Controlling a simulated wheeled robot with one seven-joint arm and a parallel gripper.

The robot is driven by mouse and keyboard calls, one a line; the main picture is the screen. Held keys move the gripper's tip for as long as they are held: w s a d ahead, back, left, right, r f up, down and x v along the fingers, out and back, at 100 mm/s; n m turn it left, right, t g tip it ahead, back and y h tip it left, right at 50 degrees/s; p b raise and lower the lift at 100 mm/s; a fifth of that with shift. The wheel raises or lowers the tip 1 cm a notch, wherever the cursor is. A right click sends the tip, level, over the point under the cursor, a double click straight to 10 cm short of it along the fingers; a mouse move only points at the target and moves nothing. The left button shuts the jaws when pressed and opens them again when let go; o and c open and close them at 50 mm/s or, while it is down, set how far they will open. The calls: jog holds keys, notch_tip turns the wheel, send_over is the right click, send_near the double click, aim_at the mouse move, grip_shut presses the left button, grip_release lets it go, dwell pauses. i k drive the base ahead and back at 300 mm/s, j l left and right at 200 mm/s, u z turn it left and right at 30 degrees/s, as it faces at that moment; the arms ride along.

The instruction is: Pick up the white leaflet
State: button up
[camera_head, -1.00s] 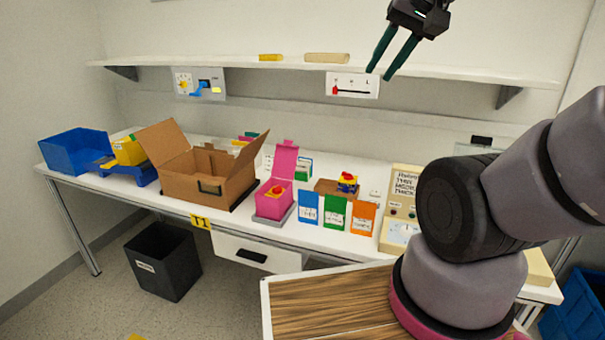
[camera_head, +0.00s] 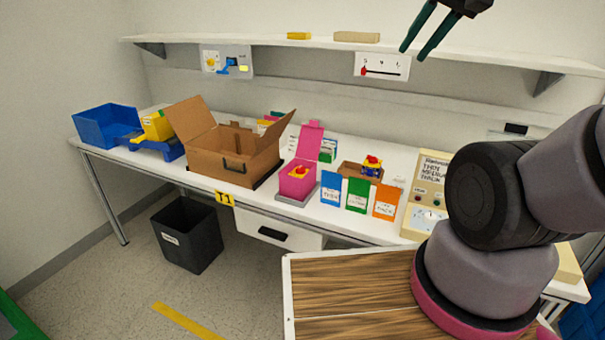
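I cannot make out a white leaflet for certain. Small pale items with green edges (camera_head: 328,150) stand behind the pink box, partly hidden and too small to identify. My gripper (camera_head: 414,53) hangs at the top right, in front of the wall and shelf. Its two dark green fingers are apart with nothing between them. It is well above the bench and touches nothing visible.
The white bench (camera_head: 240,198) holds a blue bin (camera_head: 104,125), an open cardboard box (camera_head: 225,160), a pink box (camera_head: 297,180), blue, green and orange card holders (camera_head: 357,195) and a beige panel (camera_head: 425,195). A black bin (camera_head: 188,236) stands on the floor. A shelf (camera_head: 300,50) runs above.

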aim_at(326, 149)
jog(key=l+u, duration=0.5)
jog(key=u, duration=0.25)
